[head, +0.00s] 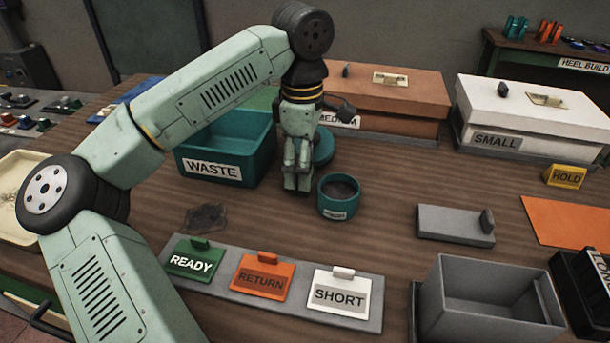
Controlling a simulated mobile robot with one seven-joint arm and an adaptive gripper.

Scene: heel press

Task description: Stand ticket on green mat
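The green READY ticket (192,258), orange RETURN ticket (262,277) and white SHORT ticket (341,292) lean side by side on a grey holder (222,296) at the front. A green surface, seemingly the green mat (263,98), shows only in part behind the teal WASTE bin (222,160) and my arm. My gripper (297,188) points down between the WASTE bin and a small teal cup (338,196), apart from the tickets. Its fingers look close together with nothing visible in them, but their opening is unclear.
A brown MEDIUM box (395,97) and white SMALL box (530,112) stand at the back. At right are a yellow HOLD ticket (565,176), an orange mat (570,222), a grey lid (455,224) and an open grey box (488,300). A dark scrap (206,217) lies before the bin.

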